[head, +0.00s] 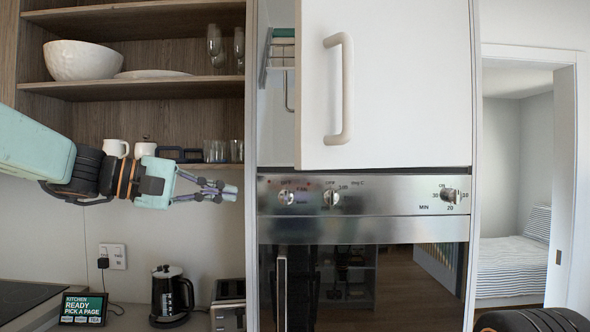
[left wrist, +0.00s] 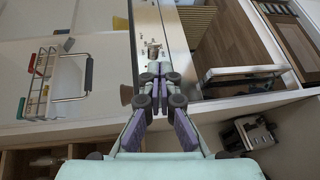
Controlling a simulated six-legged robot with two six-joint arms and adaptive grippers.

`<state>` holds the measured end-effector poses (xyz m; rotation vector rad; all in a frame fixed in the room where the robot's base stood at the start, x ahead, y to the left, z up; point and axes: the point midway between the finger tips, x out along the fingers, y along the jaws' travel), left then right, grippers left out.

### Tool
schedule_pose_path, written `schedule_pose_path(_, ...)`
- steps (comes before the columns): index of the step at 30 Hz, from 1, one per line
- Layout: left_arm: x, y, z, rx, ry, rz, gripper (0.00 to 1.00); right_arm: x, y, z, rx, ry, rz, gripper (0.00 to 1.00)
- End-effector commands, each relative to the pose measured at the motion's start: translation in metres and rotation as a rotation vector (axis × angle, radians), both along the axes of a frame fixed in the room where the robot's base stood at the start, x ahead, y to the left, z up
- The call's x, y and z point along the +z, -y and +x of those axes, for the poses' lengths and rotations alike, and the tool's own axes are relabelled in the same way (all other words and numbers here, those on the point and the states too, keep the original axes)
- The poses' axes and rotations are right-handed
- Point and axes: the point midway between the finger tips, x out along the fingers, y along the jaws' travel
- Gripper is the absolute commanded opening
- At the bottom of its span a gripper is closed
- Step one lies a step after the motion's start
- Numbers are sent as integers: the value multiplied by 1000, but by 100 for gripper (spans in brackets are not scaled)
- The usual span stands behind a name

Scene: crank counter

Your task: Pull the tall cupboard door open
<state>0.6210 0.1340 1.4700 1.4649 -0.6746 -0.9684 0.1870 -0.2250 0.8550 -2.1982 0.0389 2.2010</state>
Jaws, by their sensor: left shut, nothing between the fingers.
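The tall cupboard door (head: 405,100) is white and stands ajar in the head view, with a gap along its left edge. Its pale vertical handle (head: 345,90) is on the left part of the door, with nothing on it. Through the gap shows part of the cupboard's inside, with a rack (head: 284,52). My left gripper (head: 229,191) is shut and empty, left of and below the handle and apart from the door. Its closed fingers also show in the left wrist view (left wrist: 156,78), where a wire rack (left wrist: 45,80) lies to the left. My right gripper is out of view.
Below the door is a steel oven panel (head: 380,202) with knobs, and a vertical oven handle (head: 282,288). Shelves with a white bowl (head: 82,61), mugs and glasses are at left. A kettle (head: 170,295) and toaster (head: 228,305) stand on the counter. A doorway opens at right.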

Motion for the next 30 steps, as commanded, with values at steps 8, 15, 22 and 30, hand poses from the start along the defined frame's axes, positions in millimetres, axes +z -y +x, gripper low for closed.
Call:
schedule_pose_path(8,67,13,-30,-169,114,-150,0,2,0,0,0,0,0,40)
schedule_pose_path(15,68,40,-22,-177,112,-150,0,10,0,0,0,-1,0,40)
schedule_pose_path(22,68,81,-7,-177,111,-150,0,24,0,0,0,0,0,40)
schedule_pose_path(30,69,116,-9,-174,113,-152,0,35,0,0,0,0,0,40)
